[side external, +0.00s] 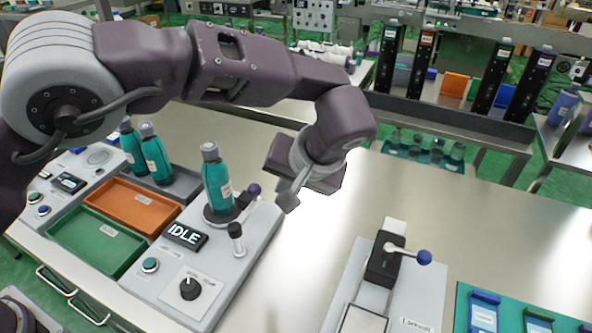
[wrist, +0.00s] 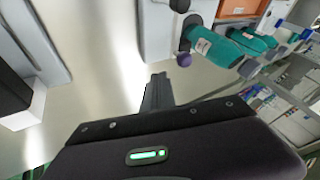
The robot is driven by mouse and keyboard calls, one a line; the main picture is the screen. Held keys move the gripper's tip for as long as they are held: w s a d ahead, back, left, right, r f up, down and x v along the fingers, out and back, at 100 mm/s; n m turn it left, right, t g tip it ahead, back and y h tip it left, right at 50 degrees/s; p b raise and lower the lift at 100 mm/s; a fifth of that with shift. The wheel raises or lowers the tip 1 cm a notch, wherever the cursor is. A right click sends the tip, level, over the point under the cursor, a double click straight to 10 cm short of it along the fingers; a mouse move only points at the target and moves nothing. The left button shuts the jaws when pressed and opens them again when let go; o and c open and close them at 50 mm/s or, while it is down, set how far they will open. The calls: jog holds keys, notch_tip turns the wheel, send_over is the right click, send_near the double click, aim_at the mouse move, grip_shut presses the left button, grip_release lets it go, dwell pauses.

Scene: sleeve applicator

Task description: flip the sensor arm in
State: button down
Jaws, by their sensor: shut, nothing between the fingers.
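A small lever with a dark purple ball (side external: 254,190) stands beside the upright teal bottle (side external: 217,185) on the grey station; it is probably the sensor arm. In the wrist view the purple ball (wrist: 184,60) shows next to the teal bottle (wrist: 213,47). My gripper (side external: 287,200) is shut and empty, pointing down to the right of the lever and apart from it. In the wrist view the closed fingers (wrist: 157,82) are over bare table, below and left of the ball. The lever's pivot is partly hidden by the bottle.
The station carries a white post with a black cap (side external: 236,231), an IDLE display (side external: 185,236) and a knob (side external: 189,289). Orange (side external: 133,205) and green (side external: 97,242) trays lie left. A device with a blue-ball handle (side external: 424,257) stands right. Bare table (side external: 325,235) lies between.

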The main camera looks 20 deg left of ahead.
jog(key=d+v, duration=0.1)
jog(key=v, duration=0.9)
jog(key=shift+w, duration=0.3)
jog(key=shift+r, duration=0.15)
jog(key=s+a+r+g+h, duration=0.1)
jog(key=s+a+r+h, duration=0.3)
jog(key=a, duration=0.6)
jog(key=s+a+r+h, duration=0.1)
jog(key=s+a+r, duration=0.3)
jog(key=a+r, duration=0.5)
jog(key=s+a+f+m+t, duration=0.1)
jog(key=s+a+f, duration=0.2)
jog(key=s, duration=0.5)
jog(key=s+a+f+m+t, duration=0.1)
jog(key=s+a+f, duration=0.3)
jog(key=s, duration=0.5)
jog(key=shift+f+t+h, duration=0.4)
jog(key=shift+f, duration=0.4)
